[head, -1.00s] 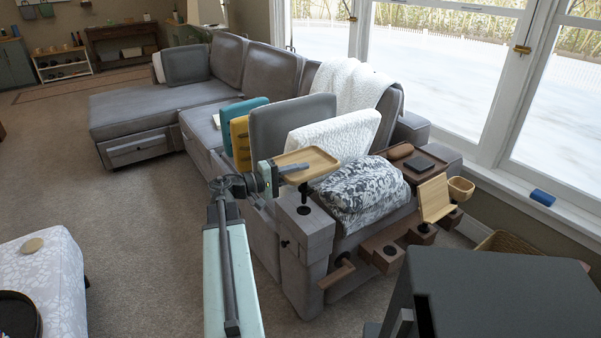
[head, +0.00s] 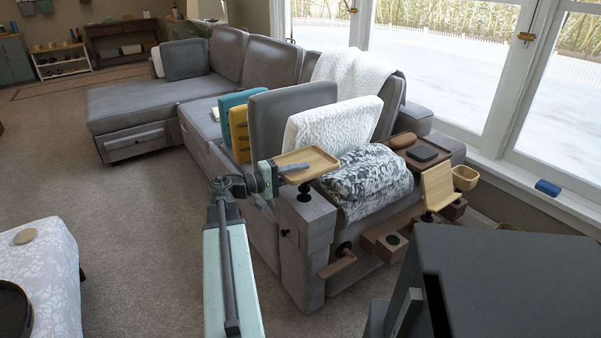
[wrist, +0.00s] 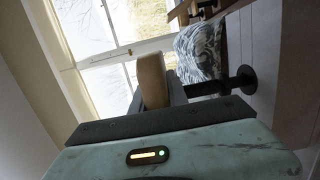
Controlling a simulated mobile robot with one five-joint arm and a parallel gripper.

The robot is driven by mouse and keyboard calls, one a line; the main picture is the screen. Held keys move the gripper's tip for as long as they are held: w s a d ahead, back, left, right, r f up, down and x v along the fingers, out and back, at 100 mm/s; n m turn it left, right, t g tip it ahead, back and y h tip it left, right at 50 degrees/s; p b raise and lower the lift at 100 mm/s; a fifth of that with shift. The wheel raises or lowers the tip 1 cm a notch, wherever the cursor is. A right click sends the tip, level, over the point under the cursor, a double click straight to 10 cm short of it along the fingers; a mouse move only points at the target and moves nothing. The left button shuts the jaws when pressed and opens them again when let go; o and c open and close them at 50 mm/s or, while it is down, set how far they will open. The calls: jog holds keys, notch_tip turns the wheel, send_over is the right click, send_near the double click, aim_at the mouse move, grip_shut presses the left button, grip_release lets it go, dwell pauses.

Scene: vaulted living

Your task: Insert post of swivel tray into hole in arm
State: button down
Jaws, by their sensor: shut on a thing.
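The swivel tray (head: 322,157) is a shallow light-wood tray, roughly level above the front end of the grey sofa arm (head: 305,222). My gripper (head: 287,169) is shut on the tray's near left edge. A black post (head: 304,187) goes down from the tray to a dark round piece at the arm's top. In the wrist view the tray's wooden edge (wrist: 152,80) is between the fingers, and the black post (wrist: 212,87) ends at a black disc (wrist: 246,79) by the arm. The hole is hidden; I cannot tell whether the post is in it.
A patterned folded blanket (head: 365,182) and a white cushion (head: 333,127) are just behind the tray. A wooden stand (head: 437,187) and a wooden cup (head: 466,177) are to the right. A dark grey surface (head: 500,280) fills the lower right.

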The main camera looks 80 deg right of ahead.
jog(key=shift+f+b, duration=1.4)
jog(key=shift+f, duration=0.25)
jog(key=c, duration=1.2)
grip_release()
jog(key=v, duration=0.7)
jog(key=shift+w+a, duration=0.25)
jog(key=shift+w, duration=0.1)
